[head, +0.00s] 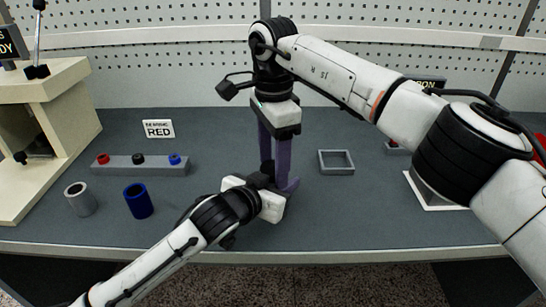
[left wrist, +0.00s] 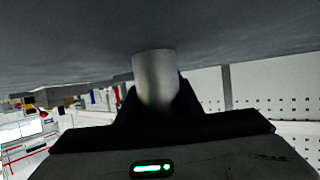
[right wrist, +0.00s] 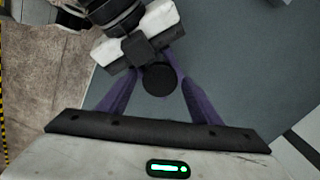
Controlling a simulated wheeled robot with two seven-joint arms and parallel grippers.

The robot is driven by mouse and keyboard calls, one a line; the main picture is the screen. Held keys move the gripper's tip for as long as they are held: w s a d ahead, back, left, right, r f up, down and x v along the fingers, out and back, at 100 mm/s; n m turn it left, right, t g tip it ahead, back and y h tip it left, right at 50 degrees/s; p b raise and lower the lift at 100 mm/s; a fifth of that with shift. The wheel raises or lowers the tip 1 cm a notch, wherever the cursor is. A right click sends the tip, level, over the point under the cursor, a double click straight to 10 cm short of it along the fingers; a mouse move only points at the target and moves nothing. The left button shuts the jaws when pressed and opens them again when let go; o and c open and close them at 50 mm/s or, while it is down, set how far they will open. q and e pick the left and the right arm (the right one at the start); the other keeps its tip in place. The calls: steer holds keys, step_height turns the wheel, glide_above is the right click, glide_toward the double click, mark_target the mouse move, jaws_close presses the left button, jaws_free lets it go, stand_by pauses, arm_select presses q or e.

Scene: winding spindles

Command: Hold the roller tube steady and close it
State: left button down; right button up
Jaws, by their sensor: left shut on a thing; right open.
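A smooth grey roller tube (left wrist: 154,78) stands between the fingers of my left gripper (left wrist: 157,100), which is shut on it just above the table. In the head view, the left gripper (head: 268,190) hides the tube. My right gripper (head: 279,178) points down from above, its purple fingers open over the left gripper. In the right wrist view, a dark round end (right wrist: 158,80) lies between the right gripper's fingers (right wrist: 152,72). I cannot tell whether that end is a cap or the tube's opening. Three caps, red, black and blue, sit in a grey strip holder (head: 112,170).
A grey tube (head: 80,199) and a blue tube (head: 138,201) stand at the left front. A sign reading RED (head: 158,129) stands behind the strip. A beige cabinet (head: 50,85) is at the far left. An empty square frame (head: 336,162) lies right of the grippers.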

steer(key=c, duration=1.1)
steer(key=o, duration=1.2)
steer(key=shift+c, duration=0.2)
steer(key=shift+r, duration=2.3)
steer(key=shift+c, duration=0.3)
step_height(320, 180, up, 4)
steer(key=shift+f, duration=0.25)
